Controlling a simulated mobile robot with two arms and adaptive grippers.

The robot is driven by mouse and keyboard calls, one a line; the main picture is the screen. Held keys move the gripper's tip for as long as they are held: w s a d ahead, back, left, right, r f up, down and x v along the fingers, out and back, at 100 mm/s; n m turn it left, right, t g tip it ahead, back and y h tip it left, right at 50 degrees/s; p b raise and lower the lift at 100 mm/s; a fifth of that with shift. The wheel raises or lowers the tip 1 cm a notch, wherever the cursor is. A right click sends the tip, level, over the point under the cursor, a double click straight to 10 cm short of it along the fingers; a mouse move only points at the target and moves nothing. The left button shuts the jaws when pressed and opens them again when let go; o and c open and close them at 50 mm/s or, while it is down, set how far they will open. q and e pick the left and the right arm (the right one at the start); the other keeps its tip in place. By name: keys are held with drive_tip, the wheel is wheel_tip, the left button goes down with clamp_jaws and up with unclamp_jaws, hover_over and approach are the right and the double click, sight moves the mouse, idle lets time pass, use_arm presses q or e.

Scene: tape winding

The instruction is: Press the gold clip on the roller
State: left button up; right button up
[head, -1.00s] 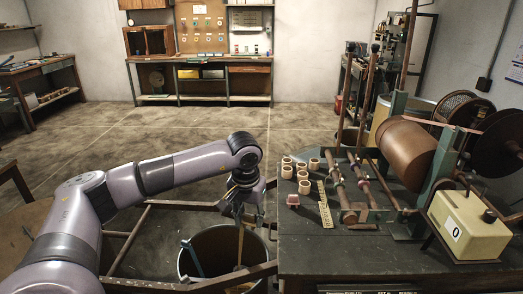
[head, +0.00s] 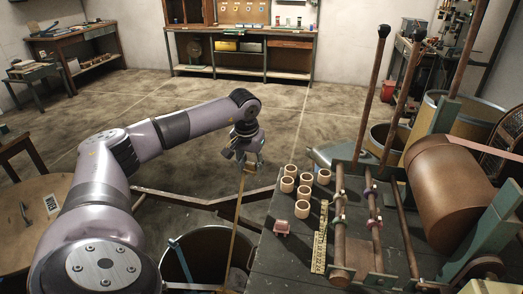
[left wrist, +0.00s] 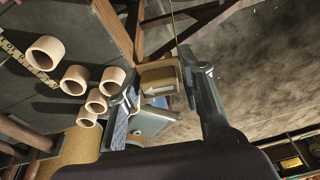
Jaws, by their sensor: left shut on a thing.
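My left gripper (head: 247,163) hangs above the bin beside the bench, pointing down. In the left wrist view its fingers (left wrist: 163,92) are on either side of a tan-gold block with a white arrow mark (left wrist: 159,82), seemingly the gold clip. A narrow gold strip (head: 236,230) runs from the gripper down into the bin; a thin line also runs from the block in the left wrist view. The large brown roller (head: 453,190) is mounted on the bench machine at right, well apart from the gripper. My right gripper is out of view.
The dark bin (head: 188,262) stands beside the bench (head: 290,258). Upright rods with dark knobs (head: 383,32) rise between the gripper and roller.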

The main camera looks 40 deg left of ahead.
use_arm(q)
drive_tip(key=shift+d+r, duration=0.35)
drive_tip(key=shift+r, duration=0.1)
drive_tip(key=w+d+r+p, duration=0.8)
drive_tip(key=d+r, duration=0.2)
drive_tip(key=d, duration=0.3)
drive_tip(key=shift+w+d, duration=0.2)
drive_tip(key=shift+d, duration=0.2)
drive_tip(key=shift+r, duration=0.1)
drive_tip(key=w+d+r+p, duration=0.5)
drive_tip(key=d+r, duration=0.1)
drive_tip(key=d, duration=0.2)
drive_tip(key=w+d+r+n+p, duration=0.1)
drive_tip(key=w+d+r+p, duration=0.4)
drive_tip(key=d, duration=0.4)
drive_tip(key=shift+w+d+r+n+p, duration=0.25)
drive_tip(key=shift+w+r+n+p, duration=0.1)
drive_tip(key=shift+r, duration=0.5)
drive_tip(key=shift+a, duration=0.1)
